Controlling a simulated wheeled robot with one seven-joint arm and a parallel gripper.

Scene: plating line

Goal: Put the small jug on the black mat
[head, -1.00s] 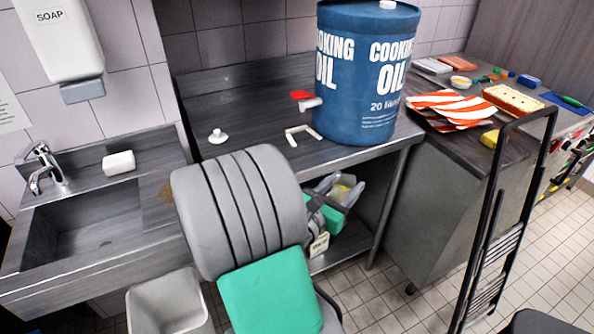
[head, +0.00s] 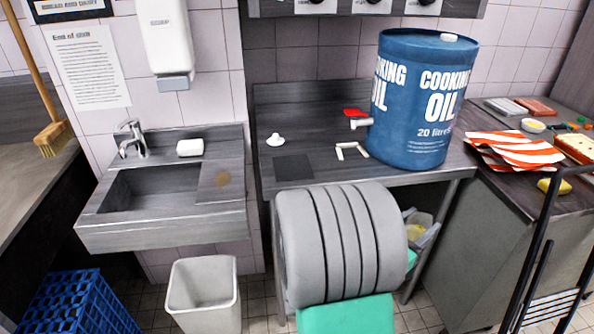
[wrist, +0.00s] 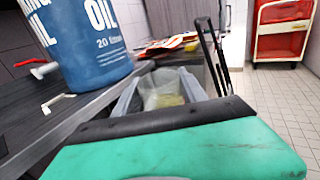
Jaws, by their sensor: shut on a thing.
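The small jug, clear with something yellowish in it, shows in the wrist view (wrist: 163,92) between the grey fingers of my gripper (wrist: 168,78). My gripper is shut on it. In the head view, the jug (head: 414,232) and my gripper (head: 420,228) are partly hidden behind my grey ribbed arm. They appear near the counter's front right edge, below the oil drum; the exact height is hard to tell. The black mat (head: 293,170) is a flat dark square on the left part of the steel counter, left of my gripper. It looks bare.
A blue cooking oil drum (head: 418,105) stands on the counter's right side, its tap (head: 361,124) pointing left. A white bracket-shaped piece (head: 352,151), a white knobbed piece (head: 275,140) and a red item (head: 353,112) lie nearby. A sink (head: 150,190) is left.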

